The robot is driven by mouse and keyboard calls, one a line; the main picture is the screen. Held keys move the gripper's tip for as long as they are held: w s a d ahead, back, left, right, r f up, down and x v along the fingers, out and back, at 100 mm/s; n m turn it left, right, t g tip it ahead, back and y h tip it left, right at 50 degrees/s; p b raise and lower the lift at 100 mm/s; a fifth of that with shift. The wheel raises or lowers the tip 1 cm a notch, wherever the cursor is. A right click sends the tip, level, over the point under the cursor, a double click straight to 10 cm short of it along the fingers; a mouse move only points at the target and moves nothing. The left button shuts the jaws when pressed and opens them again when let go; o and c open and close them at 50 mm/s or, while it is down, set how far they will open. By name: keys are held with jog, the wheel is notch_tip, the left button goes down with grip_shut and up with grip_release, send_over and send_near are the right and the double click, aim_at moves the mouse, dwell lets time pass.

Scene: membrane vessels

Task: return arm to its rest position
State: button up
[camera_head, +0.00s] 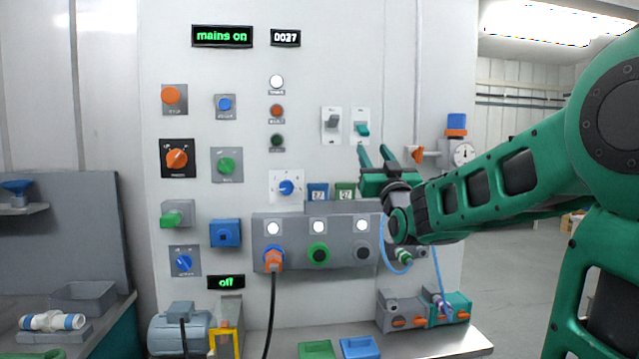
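My gripper (373,158) is at the end of my green arm, in front of the right part of a pale control panel (350,40). Its two green fingers point up and left, spread apart with nothing seen between them. The fingertips show just below a teal toggle switch (362,129); I cannot tell whether they touch it. My arm reaches in from the right edge, and its wrist hides part of the panel.
The panel carries knobs, buttons and a "mains on" display (222,36). An orange plug (273,259) with a black cable sits in a grey socket box (300,262). A gauge (463,154) stands near my forearm. Open floor (505,285) shows behind my arm.

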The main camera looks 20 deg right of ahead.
jog(key=shift+f, duration=0.1)
jog(key=s+d+f+g+y, duration=0.1)
jog(key=s+f+g, duration=0.3)
jog(key=f, duration=0.5)
jog(key=s+d+f+m+g+y, duration=0.1)
jog(key=s+f+g, duration=0.25)
jog(key=f, duration=0.45)
jog(key=s+d+f+g, duration=0.1)
jog(key=s+f+g, duration=0.3)
jog(key=f, duration=0.5)
jog(key=s+a+f+g+y, duration=0.1)
jog(key=s+a+f+g, duration=0.2)
jog(key=s, duration=0.5)
jog(key=s+a+f+m+g+y, duration=0.1)
jog(key=s+f+g, duration=0.3)
jog(key=s, duration=0.5)
jog(key=s+a+f+m+g+y, duration=0.1)
jog(key=s+a+f+g, duration=0.3)
jog(key=s, duration=0.5)
notch_tip(320, 180, down, 2)
jog(key=shift+s+a+f+y, duration=0.1)
jog(key=shift+s+a+y, duration=0.2)
jog(key=shift+y, duration=0.6)
jog(key=shift+w, duration=0.2)
